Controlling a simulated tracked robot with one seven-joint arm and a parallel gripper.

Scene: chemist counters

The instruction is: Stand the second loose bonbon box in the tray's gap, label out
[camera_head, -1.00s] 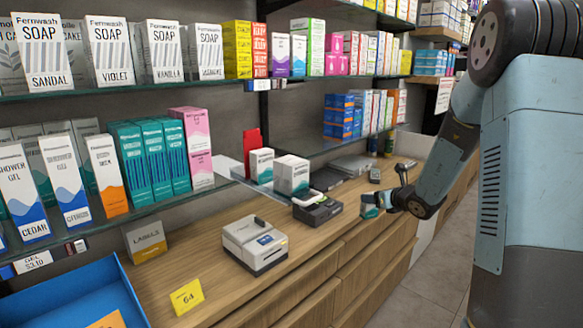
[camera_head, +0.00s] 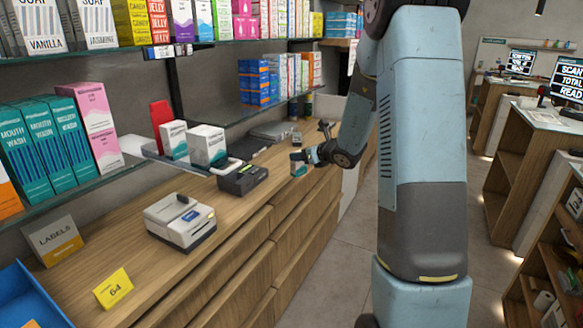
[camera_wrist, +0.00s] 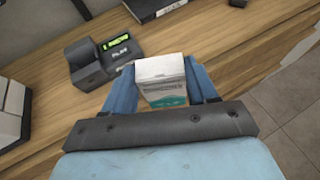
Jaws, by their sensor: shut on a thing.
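My gripper (camera_head: 304,158) is shut on a white box with a teal lower part (camera_head: 298,166), just above or at the counter's front edge. In the wrist view the box (camera_wrist: 163,84) sits between the two blue fingers of my gripper (camera_wrist: 164,78). Its printed face is turned to the wrist camera, but the print is too small to read. The tray (camera_head: 136,146) is at the wall side of the counter. Two similar white and teal boxes, one at the left (camera_head: 173,140) and one at the right (camera_head: 207,146), stand there with a space between them. A red upright piece (camera_head: 161,117) is behind.
A dark card terminal (camera_head: 243,179) stands between my gripper and the tray; it also shows in the wrist view (camera_wrist: 88,65). A pale label printer (camera_head: 181,221) and yellow card (camera_head: 114,288) are nearer. A glass shelf (camera_head: 240,115) is above the counter.

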